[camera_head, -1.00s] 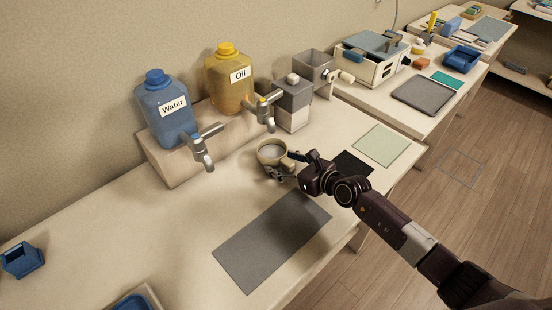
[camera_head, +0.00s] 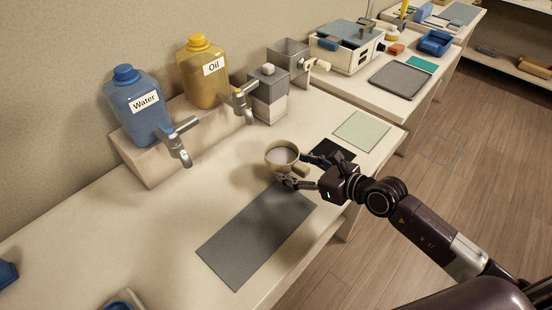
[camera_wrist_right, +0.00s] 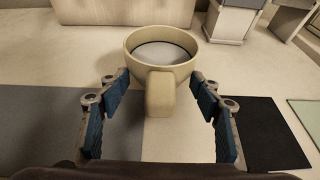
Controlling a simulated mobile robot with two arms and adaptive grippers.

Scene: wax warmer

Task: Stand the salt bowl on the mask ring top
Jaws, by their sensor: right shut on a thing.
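The salt bowl (camera_head: 280,147) is a beige round cup with a handle and pale grey-white contents. It is upright near the far corner of the grey mat. In the right wrist view the bowl (camera_wrist_right: 160,77) is straight ahead, its thick handle (camera_wrist_right: 160,99) toward me. I cannot identify the mask ring. My left gripper is not in view.
The grey mat (camera_head: 255,236) lies in front of the bowl. A black square (camera_head: 333,151) and a pale green sheet (camera_head: 362,130) lie to its right. Water (camera_head: 138,107) and oil (camera_head: 203,75) jugs with taps stand behind left. The table's left part is largely bare.

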